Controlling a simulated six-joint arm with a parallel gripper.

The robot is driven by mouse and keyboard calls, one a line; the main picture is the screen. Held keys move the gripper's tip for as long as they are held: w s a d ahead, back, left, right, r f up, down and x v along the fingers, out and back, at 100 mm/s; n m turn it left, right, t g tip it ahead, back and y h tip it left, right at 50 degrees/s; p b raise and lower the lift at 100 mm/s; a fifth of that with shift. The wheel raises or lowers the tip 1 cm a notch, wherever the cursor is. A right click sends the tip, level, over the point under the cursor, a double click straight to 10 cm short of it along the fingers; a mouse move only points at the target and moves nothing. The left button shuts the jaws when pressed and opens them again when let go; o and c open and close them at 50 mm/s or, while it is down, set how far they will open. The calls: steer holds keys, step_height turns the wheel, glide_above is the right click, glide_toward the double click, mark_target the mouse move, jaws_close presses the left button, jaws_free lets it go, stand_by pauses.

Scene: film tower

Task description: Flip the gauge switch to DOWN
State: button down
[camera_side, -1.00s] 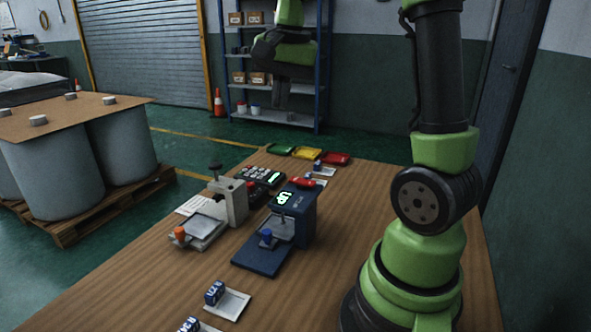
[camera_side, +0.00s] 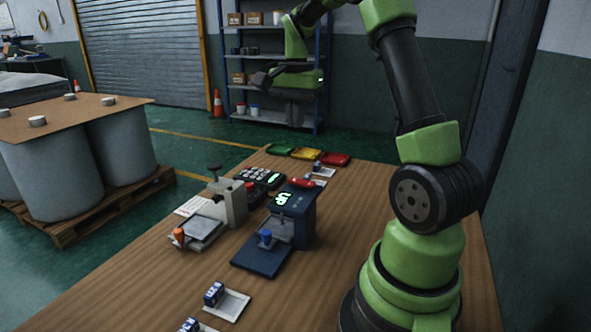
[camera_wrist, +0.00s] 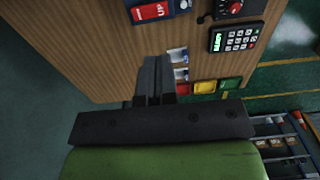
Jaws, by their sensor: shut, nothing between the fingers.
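The gauge is a blue stand (camera_side: 305,215) on the wooden table, with a lit green display (camera_side: 282,199) reading UP. Its red switch (camera_side: 301,183) sits on top. In the wrist view the red switch (camera_wrist: 151,12) shows at the top edge beside the white word UP. My gripper (camera_side: 294,118) hangs in the air beyond the table's far end in the side view, well apart from the switch. In the wrist view my gripper (camera_wrist: 154,62) has its dark fingers together, with nothing between them.
A grey press (camera_side: 236,202) and a keypad (camera_side: 262,178) stand beside the gauge. Green (camera_side: 279,150), yellow (camera_side: 306,153) and red (camera_side: 335,159) trays line the far edge. Small blue blocks (camera_side: 214,294) lie on pale pads nearby. Shelves (camera_side: 268,116) stand behind.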

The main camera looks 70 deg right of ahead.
mark_target(301, 181)
step_height(301, 181, down, 12)
steer(key=shift+f, duration=0.1)
stand_by(0.5)
steer(key=shift+w+f, duration=0.1)
steer(key=shift+f, duration=0.1)
steer(key=shift+s+r, duration=0.35)
steer(key=shift+s, duration=0.35)
step_height(301, 181, up, 14)
steer(key=w, duration=0.3)
stand_by(0.3)
